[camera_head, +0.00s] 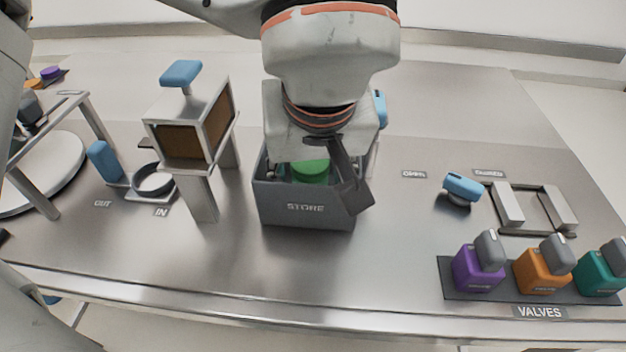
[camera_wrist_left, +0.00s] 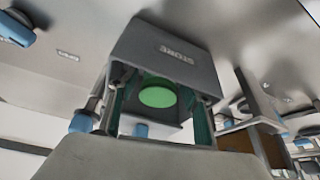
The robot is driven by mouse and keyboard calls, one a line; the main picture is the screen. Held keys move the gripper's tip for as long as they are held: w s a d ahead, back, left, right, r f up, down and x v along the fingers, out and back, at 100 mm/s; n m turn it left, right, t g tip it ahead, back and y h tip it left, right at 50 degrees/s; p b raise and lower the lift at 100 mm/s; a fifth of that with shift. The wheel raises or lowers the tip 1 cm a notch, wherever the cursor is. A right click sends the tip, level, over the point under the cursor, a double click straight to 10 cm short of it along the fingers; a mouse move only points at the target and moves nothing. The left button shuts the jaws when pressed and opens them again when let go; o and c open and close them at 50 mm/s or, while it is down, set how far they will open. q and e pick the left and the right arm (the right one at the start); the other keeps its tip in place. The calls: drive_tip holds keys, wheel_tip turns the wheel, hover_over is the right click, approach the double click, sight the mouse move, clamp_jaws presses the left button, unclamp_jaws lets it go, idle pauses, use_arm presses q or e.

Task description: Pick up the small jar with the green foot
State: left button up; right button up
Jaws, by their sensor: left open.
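A grey bin marked STORE (camera_head: 303,208) stands mid-table; it also shows in the left wrist view (camera_wrist_left: 190,68). A round green piece (camera_head: 311,171) shows inside it, also seen in the left wrist view (camera_wrist_left: 157,97). I take it for part of the small jar with the green foot; the rest is hidden by the bin and gripper. My left gripper (camera_head: 315,175) reaches down over the bin from above, its fingers open on either side of the green piece. I cannot tell whether they touch it. My right gripper is not in view.
A stand with an open box top (camera_head: 185,135) is close left of the bin.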

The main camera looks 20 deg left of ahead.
use_arm(q)
drive_tip(key=x, duration=0.3)
drive_tip(key=shift+r, duration=0.15)
drive_tip(key=c, duration=1)
